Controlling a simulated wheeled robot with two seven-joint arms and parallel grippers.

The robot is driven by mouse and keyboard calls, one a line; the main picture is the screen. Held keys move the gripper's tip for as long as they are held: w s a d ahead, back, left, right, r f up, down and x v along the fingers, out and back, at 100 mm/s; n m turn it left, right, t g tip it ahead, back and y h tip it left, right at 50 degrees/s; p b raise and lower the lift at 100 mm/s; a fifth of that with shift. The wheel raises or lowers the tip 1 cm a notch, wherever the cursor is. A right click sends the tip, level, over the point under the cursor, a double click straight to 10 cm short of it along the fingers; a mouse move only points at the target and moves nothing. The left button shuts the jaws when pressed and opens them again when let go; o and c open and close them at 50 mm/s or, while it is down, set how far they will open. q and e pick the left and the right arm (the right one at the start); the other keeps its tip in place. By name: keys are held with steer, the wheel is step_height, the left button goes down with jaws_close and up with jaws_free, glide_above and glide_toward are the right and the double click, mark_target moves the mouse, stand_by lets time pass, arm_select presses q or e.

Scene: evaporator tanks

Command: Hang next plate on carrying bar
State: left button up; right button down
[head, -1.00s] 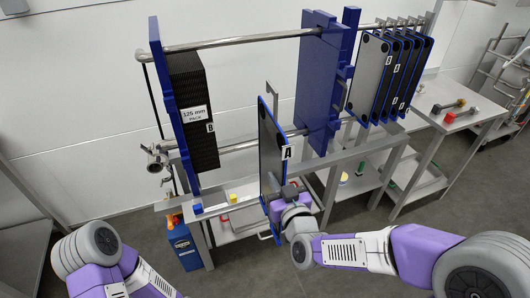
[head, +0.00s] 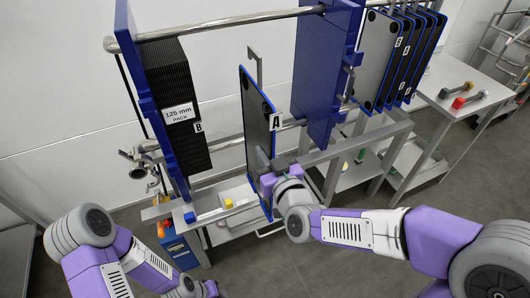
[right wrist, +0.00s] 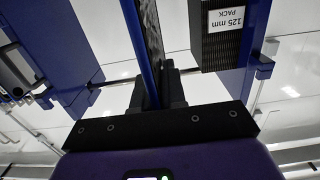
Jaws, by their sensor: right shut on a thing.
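My right gripper (head: 266,168) is shut on the lower part of a dark plate (head: 257,135) with blue edges and an "A" label. The plate is upright between the dark plate pack (head: 180,85) and a blue pressure plate (head: 322,75). A thin hook (head: 260,66) rises from its top and shows below the upper carrying bar (head: 225,24), apart from it in the picture. In the right wrist view, the plate's blue edge (right wrist: 143,55) runs up from between the jaws (right wrist: 155,88). My left arm shows at lower left; its gripper is out of view.
Several more plates (head: 378,60) hang at the right on the rail. A lower bar (head: 225,143) runs behind the held plate. A bench (head: 480,125) with tools stands at far right. A blue box (head: 180,252) stands at lower left.

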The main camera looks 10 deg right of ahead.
steer(key=b, duration=0.1)
glide_toward(245, 120)
steer(key=shift+w+f, duration=0.4)
steer(key=shift+w, duration=0.25)
steer(key=shift+w+f, duration=0.4)
steer(key=shift+w, duration=0.25)
steer(key=shift+r+b+x, duration=0.15)
steer(key=shift+b+x, duration=0.05)
steer(key=shift+x, duration=1.9)
steer(key=shift+r+b+x, duration=0.2)
steer(key=shift+x, duration=1.95)
steer(key=p+x, duration=0.2)
steer(key=x, duration=1.4)
steer(key=shift+a+f, duration=0.15)
steer(key=shift+f, duration=0.05)
